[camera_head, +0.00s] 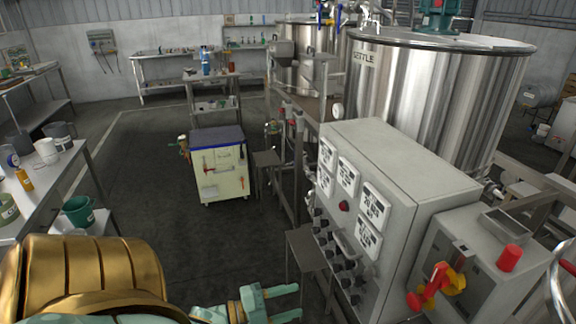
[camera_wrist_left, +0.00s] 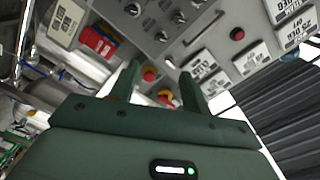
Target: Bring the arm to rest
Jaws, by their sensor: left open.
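My left gripper (camera_head: 296,301) is at the bottom centre of the head view, its two pale green fingers apart and nothing between them. It is low, on the near side of the grey control panel (camera_head: 408,172), apart from it as far as I can see. In the left wrist view the two dark green fingers of the left gripper (camera_wrist_left: 160,82) are spread, with the panel's knobs and white displays beyond them. My right gripper does not show in either view.
A grey box with a red and yellow handle (camera_head: 441,281) stands right of the panel. A steel tank (camera_head: 430,95) rises behind. A tool cart (camera_head: 222,170) stands mid-floor. A workbench (camera_head: 45,195) with containers is at left. Open floor (camera_head: 150,190) lies between.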

